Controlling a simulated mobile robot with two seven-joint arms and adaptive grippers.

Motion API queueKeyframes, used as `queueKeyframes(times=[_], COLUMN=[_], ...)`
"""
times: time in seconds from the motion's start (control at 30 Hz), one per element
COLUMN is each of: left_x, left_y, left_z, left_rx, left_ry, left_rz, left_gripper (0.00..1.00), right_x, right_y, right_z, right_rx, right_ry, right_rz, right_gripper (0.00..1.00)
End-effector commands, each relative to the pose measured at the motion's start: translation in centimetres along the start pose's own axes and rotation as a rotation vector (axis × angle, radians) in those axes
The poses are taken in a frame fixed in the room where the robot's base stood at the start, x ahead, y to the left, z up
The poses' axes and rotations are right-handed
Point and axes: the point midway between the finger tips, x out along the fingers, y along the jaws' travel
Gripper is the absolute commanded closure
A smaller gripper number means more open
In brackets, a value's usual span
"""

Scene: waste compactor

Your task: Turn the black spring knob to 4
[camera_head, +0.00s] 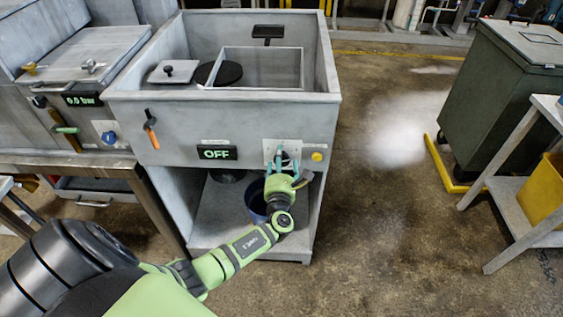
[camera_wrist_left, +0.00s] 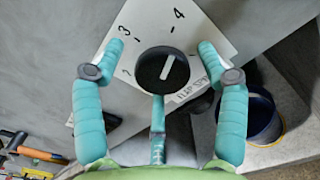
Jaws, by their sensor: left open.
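The black spring knob (camera_wrist_left: 162,70) sits on a white dial plate (camera_wrist_left: 205,40) in the left wrist view. The numbers 2, 3 and 4 show around it. The white line on its face runs up and slightly right, roughly toward the 4. My left gripper (camera_wrist_left: 162,76) is open, with one finger on each side of the knob and a third finger below it. The side fingertips look apart from the knob. My right gripper is not in view.
The grey machine (camera_head: 240,115) carries an OFF display (camera_head: 216,153), an orange-handled lever (camera_head: 151,130) and a yellow button (camera_head: 317,156). A dark blue bucket (camera_wrist_left: 263,118) stands below on the shelf. A green bin (camera_head: 490,100) stands at the right, with open floor between.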

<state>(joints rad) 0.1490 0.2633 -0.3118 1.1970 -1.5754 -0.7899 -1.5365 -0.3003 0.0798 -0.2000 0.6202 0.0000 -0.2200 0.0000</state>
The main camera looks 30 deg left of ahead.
Motion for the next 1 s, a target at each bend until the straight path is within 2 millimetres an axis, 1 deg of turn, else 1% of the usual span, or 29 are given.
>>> queueKeyframes(times=[0.17, 0.27, 0.5, 0.6, 0.7, 0.83, 1.0], left_x=[-1.1, -2.8, -8.0, -9.8, -11.0, -11.8, -12.0], left_y=[-0.2, -0.1, -0.1, 0.0, 0.0, 0.0, 0.0], left_z=[-0.2, -0.2, -0.1, -0.1, -0.1, 0.0, 0.0], left_rx=[0.0, -0.001, -0.002, 0.0, 0.0, 0.0, 0.0], left_ry=[0.002, 0.003, 0.003, 0.003, 0.001, 0.001, 0.0], left_rz=[-0.004, -0.004, -0.003, -0.002, -0.001, 0.0, 0.001], left_gripper=[0.27, 0.27, 0.27, 0.27, 0.27, 0.27, 0.27], right_x=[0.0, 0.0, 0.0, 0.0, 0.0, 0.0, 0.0], right_y=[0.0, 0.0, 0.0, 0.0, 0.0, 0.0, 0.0], right_z=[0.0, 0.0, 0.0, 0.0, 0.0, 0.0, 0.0], right_rx=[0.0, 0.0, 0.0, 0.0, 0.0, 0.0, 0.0], right_ry=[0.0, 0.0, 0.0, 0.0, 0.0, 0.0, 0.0], right_rz=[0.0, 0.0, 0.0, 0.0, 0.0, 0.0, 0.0], right_gripper=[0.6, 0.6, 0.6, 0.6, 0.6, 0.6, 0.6])
